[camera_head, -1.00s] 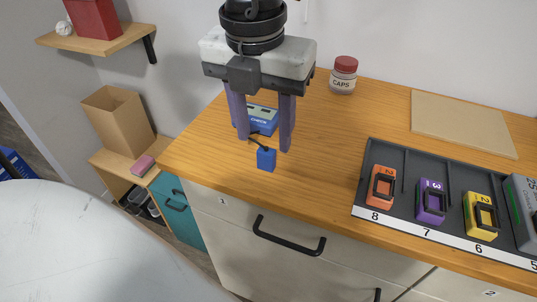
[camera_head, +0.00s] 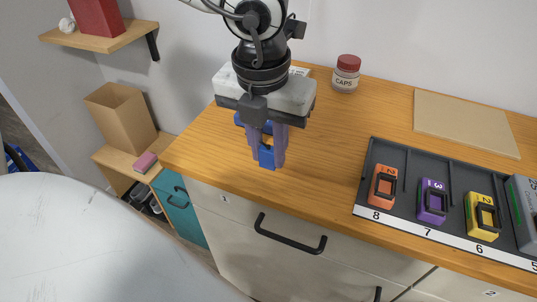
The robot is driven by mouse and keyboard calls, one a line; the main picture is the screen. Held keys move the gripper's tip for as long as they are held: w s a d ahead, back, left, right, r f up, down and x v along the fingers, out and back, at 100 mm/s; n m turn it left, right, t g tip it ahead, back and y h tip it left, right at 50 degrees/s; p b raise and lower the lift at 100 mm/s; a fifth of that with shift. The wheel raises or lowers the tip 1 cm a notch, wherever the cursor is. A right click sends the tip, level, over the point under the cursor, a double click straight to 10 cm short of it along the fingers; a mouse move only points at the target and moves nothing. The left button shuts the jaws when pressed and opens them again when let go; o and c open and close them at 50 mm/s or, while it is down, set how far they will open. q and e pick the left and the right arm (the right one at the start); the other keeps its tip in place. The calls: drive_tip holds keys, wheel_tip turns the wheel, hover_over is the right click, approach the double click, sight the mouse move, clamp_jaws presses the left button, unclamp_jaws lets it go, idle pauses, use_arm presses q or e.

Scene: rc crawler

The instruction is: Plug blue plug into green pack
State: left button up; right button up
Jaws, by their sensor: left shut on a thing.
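The blue plug (camera_head: 267,159) is at the front part of the wooden counter, between the fingers of my left gripper (camera_head: 266,158). The gripper points down and is shut on the plug; the fingers hide its sides. I cannot tell whether the plug still touches the counter. A blue device (camera_head: 239,119) sits behind the gripper, mostly hidden. I see no clearly green pack; a grey block with a green edge (camera_head: 525,205) is cut off at the right edge. My right gripper is not in view.
A dark tray (camera_head: 398,220) with numbered slots holds an orange pack (camera_head: 383,185), a purple pack (camera_head: 432,201) and a yellow pack (camera_head: 482,216). A caps jar (camera_head: 346,74) and a tan board (camera_head: 465,121) lie behind. The counter (camera_head: 325,140) is clear between gripper and tray.

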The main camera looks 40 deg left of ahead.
sight(269, 148)
use_arm(q)
wheel_tip(269, 148, up, 10)
drive_tip(key=shift+r, duration=0.1)
idle(0.5)
wheel_tip(269, 148, down, 10)
drive_tip(key=shift+r, duration=0.35)
wheel_tip(269, 148, up, 7)
drive_tip(key=shift+s, duration=0.45)
drive_tip(key=shift+d, duration=0.1)
